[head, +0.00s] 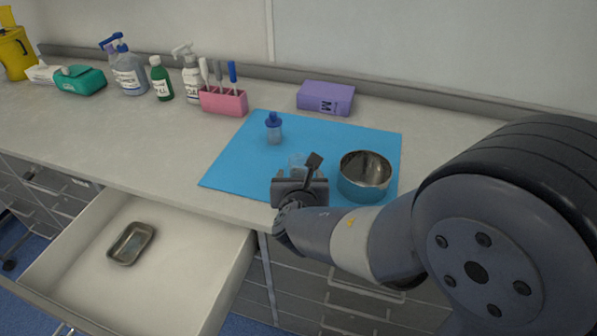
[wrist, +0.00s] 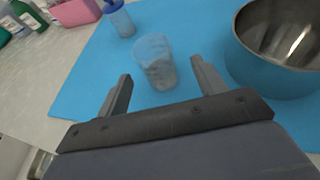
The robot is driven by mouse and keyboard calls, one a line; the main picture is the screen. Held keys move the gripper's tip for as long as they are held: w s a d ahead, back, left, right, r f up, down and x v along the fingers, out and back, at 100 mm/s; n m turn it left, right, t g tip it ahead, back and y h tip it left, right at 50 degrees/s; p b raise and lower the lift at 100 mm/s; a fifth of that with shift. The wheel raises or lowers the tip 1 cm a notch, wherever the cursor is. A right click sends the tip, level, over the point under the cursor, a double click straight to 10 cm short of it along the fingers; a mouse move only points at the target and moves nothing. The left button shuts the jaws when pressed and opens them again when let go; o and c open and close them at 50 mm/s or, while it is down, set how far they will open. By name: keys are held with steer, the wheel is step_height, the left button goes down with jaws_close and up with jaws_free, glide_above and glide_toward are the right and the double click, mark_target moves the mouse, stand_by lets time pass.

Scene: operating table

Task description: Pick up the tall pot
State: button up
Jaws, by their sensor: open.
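The tall pot (wrist: 156,62) is a clear, slightly tapered cup standing upright on the blue mat. In the head view the pot (head: 297,160) is partly hidden behind my gripper (head: 298,169). In the wrist view my gripper (wrist: 162,72) is open and empty. Its two fingers point toward the pot, one to each side of its lower part, and the pot shows just beyond and between the tips. I cannot tell whether either finger touches it.
A wide metal bowl (head: 365,177) stands close right of the pot on the mat (head: 340,134). A blue-capped bottle (head: 274,130) is behind left. A purple box (head: 326,97), pink holder (head: 224,102) and bottles line the back. An open drawer (head: 185,258) holds a metal tray (head: 131,243).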

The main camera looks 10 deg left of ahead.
mark_target(298, 174)
steer(key=shift+f+x, duration=0.2)
steer(key=shift+x, duration=2.45)
steer(key=shift+s+a, duration=0.1)
steer(key=shift+a, duration=0.1)
steer(key=shift+c, duration=0.4)
steer(key=c, duration=1)
steer(key=shift+r, duration=0.1)
